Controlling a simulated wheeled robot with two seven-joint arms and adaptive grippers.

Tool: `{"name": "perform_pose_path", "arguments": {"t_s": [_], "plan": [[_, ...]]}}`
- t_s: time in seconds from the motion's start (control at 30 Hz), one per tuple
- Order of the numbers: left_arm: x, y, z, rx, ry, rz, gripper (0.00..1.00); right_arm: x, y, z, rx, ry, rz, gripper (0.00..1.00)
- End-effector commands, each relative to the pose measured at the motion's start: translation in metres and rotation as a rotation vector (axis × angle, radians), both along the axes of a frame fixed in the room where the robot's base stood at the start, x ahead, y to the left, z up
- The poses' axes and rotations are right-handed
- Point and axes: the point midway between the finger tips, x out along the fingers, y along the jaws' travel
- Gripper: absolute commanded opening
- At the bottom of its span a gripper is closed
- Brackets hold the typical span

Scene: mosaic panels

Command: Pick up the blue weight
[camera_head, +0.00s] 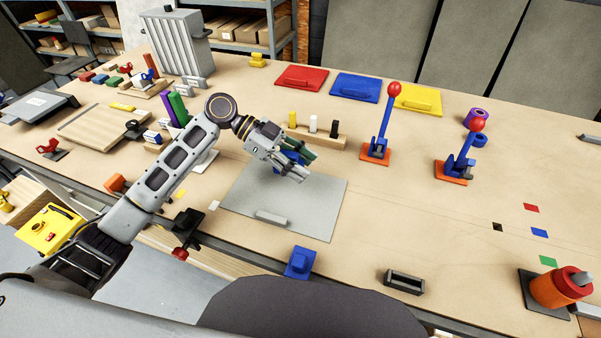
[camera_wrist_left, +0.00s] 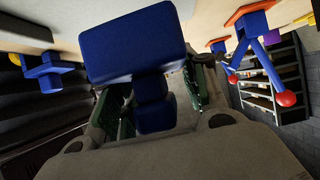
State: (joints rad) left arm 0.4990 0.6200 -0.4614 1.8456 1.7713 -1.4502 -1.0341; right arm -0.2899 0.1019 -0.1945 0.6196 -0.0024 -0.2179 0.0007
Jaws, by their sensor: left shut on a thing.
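The blue weight (camera_head: 288,158) is in the grip of my left gripper (camera_head: 301,164), mostly hidden by it in the head view. In the left wrist view the blue weight (camera_wrist_left: 135,45) shows as a wide block with a narrower neck and a smaller block, between the green fingers of my left gripper (camera_wrist_left: 155,105). The gripper is shut on it, over the back part of a grey panel (camera_head: 320,205). I cannot tell whether the weight touches the panel. My right gripper is not in view.
Another blue block (camera_head: 299,262) sits at the table's front edge. A wooden holder (camera_head: 325,140) with small pegs stands behind the gripper. Two blue levers with red knobs (camera_head: 378,140) (camera_head: 460,155) stand to the right. Red (camera_head: 302,78), blue and yellow panels lie at the back.

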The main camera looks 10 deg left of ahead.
Motion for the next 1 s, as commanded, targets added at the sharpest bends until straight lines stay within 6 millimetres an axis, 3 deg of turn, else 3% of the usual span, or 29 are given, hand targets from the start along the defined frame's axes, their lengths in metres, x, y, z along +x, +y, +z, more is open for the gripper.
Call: {"name": "perform_pose_path", "arguments": {"t_s": [0.1,0.33,1.0], "plan": [[0.0,0.0,0.018,-0.004,-0.006,0.0,0.0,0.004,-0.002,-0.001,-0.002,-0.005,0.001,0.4],[0.0,0.0,0.037,-0.003,-0.003,0.0,0.0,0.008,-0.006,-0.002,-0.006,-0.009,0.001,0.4],[0.0,0.0,0.041,-0.004,-0.003,0.002,0.0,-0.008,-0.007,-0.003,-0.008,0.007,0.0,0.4]]}}
